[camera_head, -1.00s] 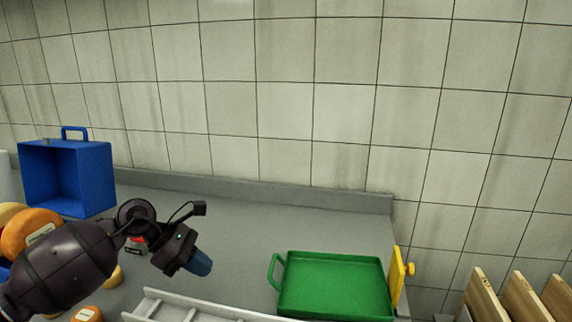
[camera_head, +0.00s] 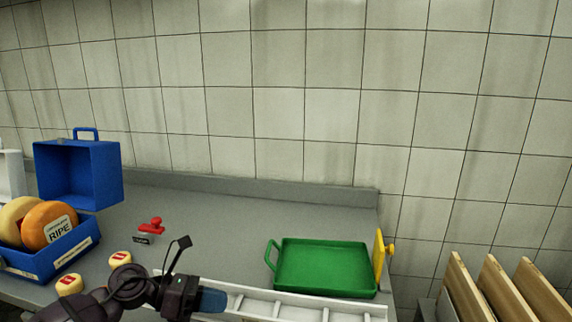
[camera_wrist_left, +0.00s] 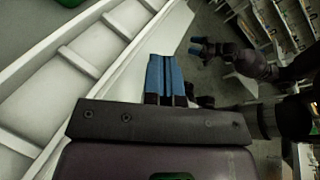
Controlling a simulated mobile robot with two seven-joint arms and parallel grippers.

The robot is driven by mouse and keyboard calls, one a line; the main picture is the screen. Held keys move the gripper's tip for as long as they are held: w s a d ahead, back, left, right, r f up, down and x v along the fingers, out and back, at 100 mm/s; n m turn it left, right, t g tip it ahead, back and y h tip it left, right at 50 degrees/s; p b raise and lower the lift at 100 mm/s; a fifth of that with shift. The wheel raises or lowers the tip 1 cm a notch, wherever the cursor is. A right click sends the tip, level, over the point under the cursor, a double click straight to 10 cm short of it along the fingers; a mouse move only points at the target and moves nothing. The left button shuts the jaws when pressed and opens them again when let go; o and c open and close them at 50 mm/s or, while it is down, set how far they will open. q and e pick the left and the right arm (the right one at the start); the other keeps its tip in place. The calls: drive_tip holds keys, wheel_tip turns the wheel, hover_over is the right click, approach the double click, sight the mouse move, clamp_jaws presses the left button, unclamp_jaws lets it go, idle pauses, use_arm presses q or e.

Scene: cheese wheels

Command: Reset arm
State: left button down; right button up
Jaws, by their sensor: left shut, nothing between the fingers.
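My left gripper (camera_head: 212,300) is in the lower middle of the head view, in front of the white slatted rack (camera_head: 300,306). In the left wrist view its blue fingers (camera_wrist_left: 165,78) are together with nothing between them, beside the white rack (camera_wrist_left: 90,62). My right gripper (camera_wrist_left: 197,47) seems to be the small blue-tipped one far off in the left wrist view; it is too small to tell its state. It is outside the head view.
A blue bin (camera_head: 60,254) with cheese wheels (camera_head: 48,226) stands at left, below a blue box (camera_head: 85,174). A red stamp (camera_head: 152,225) and small cheeses (camera_head: 120,259) lie nearby. A green tray (camera_head: 325,268) sits at right. Wooden boards (camera_head: 500,290) stand beyond it. The counter's middle is clear.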

use_arm(q)
drive_tip(key=s+f+n+t, duration=0.1)
drive_tip(key=n+t, duration=0.2)
drive_tip(key=n, duration=0.1)
drive_tip(key=s+f+n+t+h, duration=0.1)
drive_tip(key=n+t, duration=0.2)
drive_tip(key=n, duration=0.2)
drive_tip(key=s+f+n+t+h, duration=0.1)
drive_tip(key=n+t, duration=0.2)
drive_tip(key=n, duration=0.2)
drive_tip(key=shift+s+a+f, duration=0.15)
drive_tip(key=shift+s+a, duration=0.15)
drive_tip(key=shift+a, duration=0.1)
drive_tip(key=s+a+f+n+y, duration=0.6)
drive_tip(key=s+f+n+y, duration=0.2)
drive_tip(key=n, duration=0.8)
drive_tip(key=s+a+f+n+y, duration=0.7)
drive_tip(key=s+f+n, duration=0.5)
drive_tip(key=n, duration=0.5)
drive_tip(key=shift+s+f+y, duration=0.4)
drive_tip(key=shift+f+y, duration=0.4)
drive_tip(key=shift+y, duration=0.2)
